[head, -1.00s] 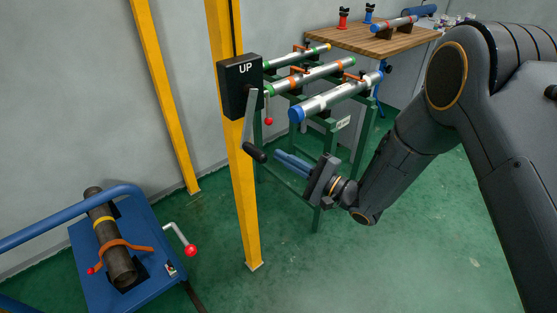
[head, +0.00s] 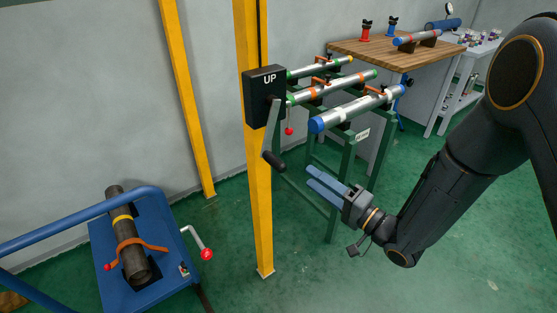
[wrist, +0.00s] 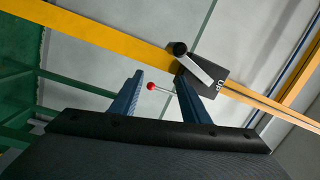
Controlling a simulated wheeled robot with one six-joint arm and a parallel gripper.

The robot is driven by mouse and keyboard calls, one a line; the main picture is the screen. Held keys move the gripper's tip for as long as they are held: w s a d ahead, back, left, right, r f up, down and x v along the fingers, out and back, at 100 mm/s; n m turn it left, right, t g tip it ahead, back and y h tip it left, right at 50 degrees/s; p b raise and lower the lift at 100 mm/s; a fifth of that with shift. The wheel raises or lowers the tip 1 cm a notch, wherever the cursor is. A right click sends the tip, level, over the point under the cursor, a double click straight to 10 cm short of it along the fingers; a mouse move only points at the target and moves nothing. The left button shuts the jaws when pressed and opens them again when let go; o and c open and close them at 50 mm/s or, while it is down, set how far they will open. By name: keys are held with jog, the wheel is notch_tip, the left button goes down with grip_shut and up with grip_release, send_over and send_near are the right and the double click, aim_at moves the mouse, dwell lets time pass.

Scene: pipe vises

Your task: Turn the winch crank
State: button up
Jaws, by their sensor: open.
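The winch is a black box (head: 265,95) marked UP on a yellow post (head: 258,200). Its grey crank arm (head: 271,132) hangs down from the box and ends in a black handle (head: 274,161). My gripper (head: 312,177) is open and empty, with blue fingers pointing at the handle from the right, apart from it. In the wrist view my gripper's fingers (wrist: 160,88) are spread. The black handle (wrist: 180,49) shows beyond the right fingertip, and the crank arm (wrist: 196,68) runs from it to the box (wrist: 207,78).
A green rack (head: 345,185) holding several silver pipes (head: 355,108) stands just behind my gripper. A blue cart (head: 150,270) with a dark pipe is at lower left. A wooden bench (head: 375,52) stands at the back. Green floor is open at lower right.

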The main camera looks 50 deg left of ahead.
aim_at(276, 163)
jog(key=s+n+t+p, duration=0.1)
jog(key=s+n, duration=0.1)
jog(key=n, duration=0.3)
jog(key=s+a+r+n+p, duration=0.1)
jog(key=s+n+p, duration=0.1)
jog(key=n, duration=0.3)
jog(key=s+a+r+n+t+p, duration=0.1)
jog(key=s+n, duration=0.1)
jog(key=n, duration=0.3)
jog(key=shift+a+r+t+h+p, duration=0.15)
jog(key=shift+r+t+h+p, duration=0.15)
jog(key=shift+h+p, duration=0.1)
jog(key=shift+a, duration=0.45)
jog(key=shift+a+p, duration=1.1)
jog(key=shift+a, duration=2.35)
grip_shut()
